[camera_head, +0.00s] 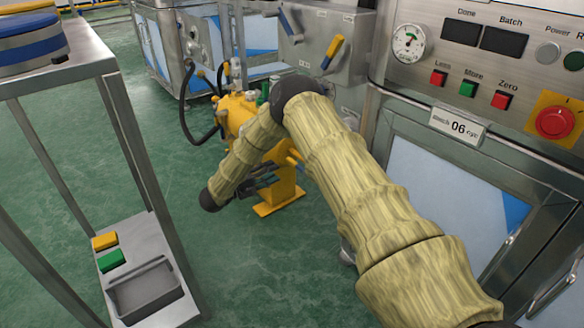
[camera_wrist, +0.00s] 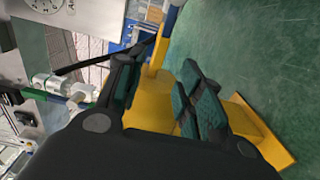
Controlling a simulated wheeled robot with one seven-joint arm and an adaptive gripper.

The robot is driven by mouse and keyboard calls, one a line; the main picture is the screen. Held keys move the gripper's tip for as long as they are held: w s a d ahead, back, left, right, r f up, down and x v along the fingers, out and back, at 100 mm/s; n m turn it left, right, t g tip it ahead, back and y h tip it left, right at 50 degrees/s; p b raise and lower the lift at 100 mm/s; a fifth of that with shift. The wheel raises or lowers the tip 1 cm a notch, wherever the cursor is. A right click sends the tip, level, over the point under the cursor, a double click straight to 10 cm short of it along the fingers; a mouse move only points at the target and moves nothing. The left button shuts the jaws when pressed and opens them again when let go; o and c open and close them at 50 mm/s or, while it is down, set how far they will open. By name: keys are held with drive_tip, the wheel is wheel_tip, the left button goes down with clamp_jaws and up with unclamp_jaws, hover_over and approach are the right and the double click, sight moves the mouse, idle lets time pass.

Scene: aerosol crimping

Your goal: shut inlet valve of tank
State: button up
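I cannot tell for sure which part is the tank's inlet valve. In the head view a lever with a yellow and blue handle (camera_head: 332,52) slants on a steel panel, and a blue handle (camera_head: 285,22) shows to its left. A yellow machine (camera_head: 265,205) stands on the floor, partly hidden by my sleeved arm. In the wrist view my gripper (camera_wrist: 160,68) has its two teal-padded fingers apart. A yellow upright part (camera_wrist: 150,100) shows in line with the gap; I cannot tell whether it touches the fingers. A white pipe with a green part (camera_wrist: 72,103) shows to the left.
A control panel with a gauge (camera_head: 408,42) and a red emergency button (camera_head: 554,122) stands at the right, above a steel door. A metal rack (camera_head: 85,55) holds a grey tray (camera_head: 145,292) at the left.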

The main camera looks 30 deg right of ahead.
sight(290, 163)
drive_tip(key=d+b, duration=0.1)
drive_tip(key=d, duration=0.1)
drive_tip(key=d+b, duration=0.1)
drive_tip(key=d, duration=0.2)
drive_tip(key=d+b, duration=0.2)
drive_tip(key=d, duration=0.1)
drive_tip(key=shift+w+f, duration=0.2)
drive_tip(key=shift+w, duration=0.1)
drive_tip(key=shift+w+d+r+b, duration=0.15)
drive_tip(key=shift+d+b, duration=0.3)
drive_tip(key=shift+d, duration=0.55)
clamp_jaws()
